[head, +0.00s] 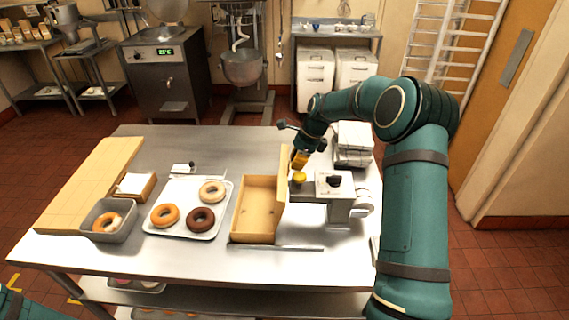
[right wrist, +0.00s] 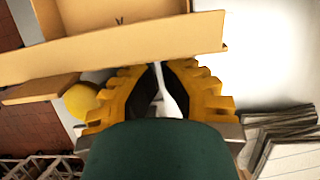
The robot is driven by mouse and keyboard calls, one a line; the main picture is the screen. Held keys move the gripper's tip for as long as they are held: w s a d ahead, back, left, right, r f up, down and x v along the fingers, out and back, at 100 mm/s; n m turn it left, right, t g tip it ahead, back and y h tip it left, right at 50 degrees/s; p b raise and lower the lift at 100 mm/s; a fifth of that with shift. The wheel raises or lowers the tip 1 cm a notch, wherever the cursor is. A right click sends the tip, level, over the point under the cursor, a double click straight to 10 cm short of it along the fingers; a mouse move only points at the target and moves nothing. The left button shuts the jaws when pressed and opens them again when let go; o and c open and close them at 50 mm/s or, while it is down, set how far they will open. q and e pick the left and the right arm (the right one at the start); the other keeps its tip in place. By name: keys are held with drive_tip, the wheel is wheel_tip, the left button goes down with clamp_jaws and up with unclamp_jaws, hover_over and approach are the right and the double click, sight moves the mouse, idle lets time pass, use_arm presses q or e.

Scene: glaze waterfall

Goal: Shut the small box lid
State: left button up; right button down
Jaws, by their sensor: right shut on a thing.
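The small cardboard box (head: 258,207) sits open and empty on the steel table, right of the donut tray. Its lid (head: 284,170) stands up along the right side; in the right wrist view its tan edge (right wrist: 130,62) runs across the picture. My right gripper (head: 301,157) is at the lid's upper far part, on its right side. Its yellow fingers (right wrist: 168,82) are close together at the lid's edge and shut on it; the exact contact is partly hidden. My left gripper is out of view.
A white tray (head: 226,219) holds several donuts. A grey bin (head: 127,208) and a wooden board (head: 80,195) are on the left. A grey device (head: 336,190) and a yellow round thing (head: 299,177) are close right of the lid. Stacked white boxes (head: 354,139) stand behind.

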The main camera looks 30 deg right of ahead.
drive_tip(key=shift+a, duration=0.1)
idle(0.5)
drive_tip(key=w+a+p, duration=0.2)
drive_tip(key=w+a, duration=0.3)
drive_tip(key=a, duration=0.3)
idle(1.4)
drive_tip(key=shift+r, duration=0.1)
idle(0.5)
drive_tip(key=shift+r+p, duration=1)
drive_tip(key=shift+r, duration=1.9)
